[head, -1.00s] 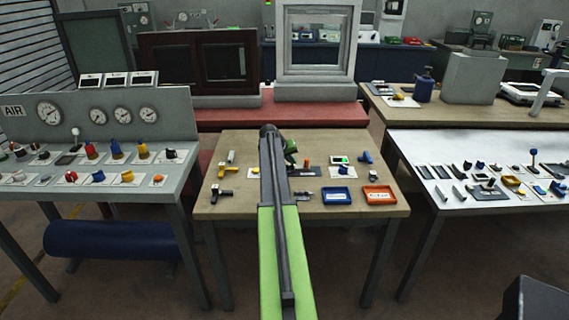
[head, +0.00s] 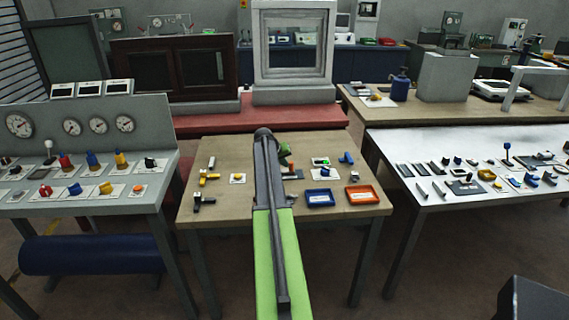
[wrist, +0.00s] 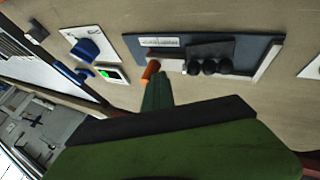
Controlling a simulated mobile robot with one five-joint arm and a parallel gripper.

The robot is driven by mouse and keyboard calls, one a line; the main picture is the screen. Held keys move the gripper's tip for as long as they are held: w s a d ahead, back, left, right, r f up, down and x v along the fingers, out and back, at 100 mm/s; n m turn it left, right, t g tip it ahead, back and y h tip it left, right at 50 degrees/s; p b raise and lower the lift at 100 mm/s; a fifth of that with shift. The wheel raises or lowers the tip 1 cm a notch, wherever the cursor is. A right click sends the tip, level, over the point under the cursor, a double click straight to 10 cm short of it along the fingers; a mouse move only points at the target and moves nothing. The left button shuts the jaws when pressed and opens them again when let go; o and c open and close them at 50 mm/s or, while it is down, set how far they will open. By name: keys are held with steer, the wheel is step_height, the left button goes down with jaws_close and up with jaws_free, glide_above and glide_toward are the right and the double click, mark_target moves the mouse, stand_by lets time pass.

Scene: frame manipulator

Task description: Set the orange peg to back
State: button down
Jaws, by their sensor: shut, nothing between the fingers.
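The orange peg (wrist: 151,69) stands at the left end of a dark blue-grey panel (wrist: 225,45) with a white label, in the wrist view. My gripper (wrist: 157,88) is shut and empty; its green fingers reach up to just below the peg in that picture. The fingertips and the peg overlap or nearly meet, and I cannot tell whether they touch. In the head view my gripper (head: 285,155) is over the middle of the wooden table (head: 240,210), and my arm hides part of the panel.
Dark round knobs (wrist: 209,67) sit on the panel beside the peg. A blue part (wrist: 88,49) on a white plate and a green-lit display (wrist: 110,74) lie left of it. A blue tray (head: 320,198) and an orange tray (head: 362,195) stand at the table's front right.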

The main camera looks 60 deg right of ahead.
steer(key=shift+s+d, duration=0.25)
steer(key=shift+s, duration=0.15)
steer(key=shift+a, duration=0.1)
steer(key=shift+w+a, duration=1.4)
steer(key=shift+a, duration=0.15)
steer(key=p+v, duration=0.8)
steer(key=v, duration=0.2)
steer(key=shift+w, duration=0.15)
steer(key=shift+a, duration=0.15)
